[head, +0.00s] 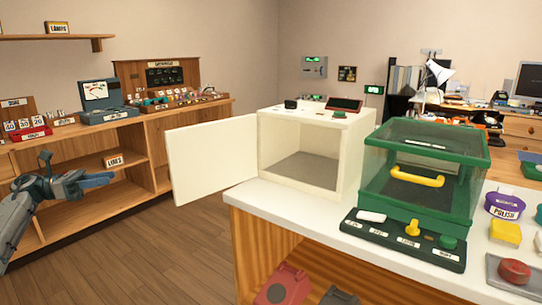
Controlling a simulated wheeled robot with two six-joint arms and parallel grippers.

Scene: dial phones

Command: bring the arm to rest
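My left arm comes in from the lower left. Its gripper (100,180), with bluish fingers, hangs in the air in front of the wooden shelf unit, well to the left of the white counter. I see nothing held in it, but the fingers are too small and overlapped to tell whether they are open or shut. My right gripper is out of view.
A white box (268,137) with its door (211,160) swung open to the left stands on the white counter (300,205). A green clear-sided case (425,170) stands beside it. A shelf unit (130,200) lines the left wall. Bare floor (150,250) lies between.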

